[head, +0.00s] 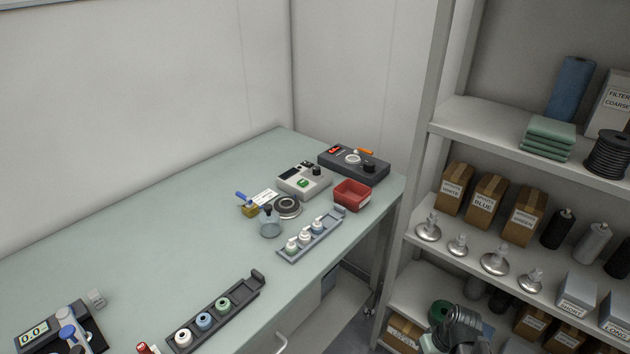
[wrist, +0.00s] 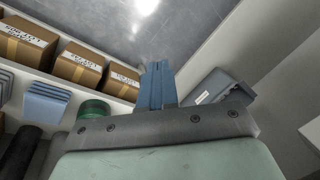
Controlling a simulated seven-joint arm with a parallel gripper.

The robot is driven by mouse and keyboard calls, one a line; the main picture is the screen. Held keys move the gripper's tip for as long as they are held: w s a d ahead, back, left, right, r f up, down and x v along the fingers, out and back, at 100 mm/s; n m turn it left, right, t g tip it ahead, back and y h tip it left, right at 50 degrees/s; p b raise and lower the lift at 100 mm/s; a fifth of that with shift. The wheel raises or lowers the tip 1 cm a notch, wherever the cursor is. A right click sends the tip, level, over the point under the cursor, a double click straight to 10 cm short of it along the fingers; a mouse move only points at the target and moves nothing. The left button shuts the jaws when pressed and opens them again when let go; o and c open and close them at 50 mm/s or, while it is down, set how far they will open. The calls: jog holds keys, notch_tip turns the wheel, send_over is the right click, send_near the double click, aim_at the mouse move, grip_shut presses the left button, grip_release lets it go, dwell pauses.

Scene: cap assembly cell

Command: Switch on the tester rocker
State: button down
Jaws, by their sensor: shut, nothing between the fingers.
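Two boxes with controls stand at the far right end of the bench, and I cannot tell for sure which is the tester. The light grey box (head: 318,187) has a small dark display, a black knob and a green part (head: 303,183) that may be the rocker. The dark box (head: 372,166) behind it has a lit red display, a pale round part and a black knob. The rocker's position is too small to read. My gripper (wrist: 157,68) has its blue fingers shut and empty.
Loaded shelves (head: 460,230) stand right. The bench's middle is clear.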

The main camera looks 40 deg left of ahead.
jog(key=w+a+r+n+t+y, duration=0.1)
jog(key=a+r+n+y, duration=0.35)
jog(key=a+r, duration=1.5)
notch_tip(320, 180, up, 24)
jog(key=n+h, duration=0.4)
send_over(309, 164)
jog(key=d, duration=0.3)
jog(key=shift+a+r+t, duration=0.1)
jog(key=shift+a+t, duration=0.1)
jog(key=shift+t, duration=0.1)
jog(key=x, duration=0.8)
jog(key=d+x, duration=0.1)
jog(key=x, duration=0.3)
jog(key=shift+f, duration=1)
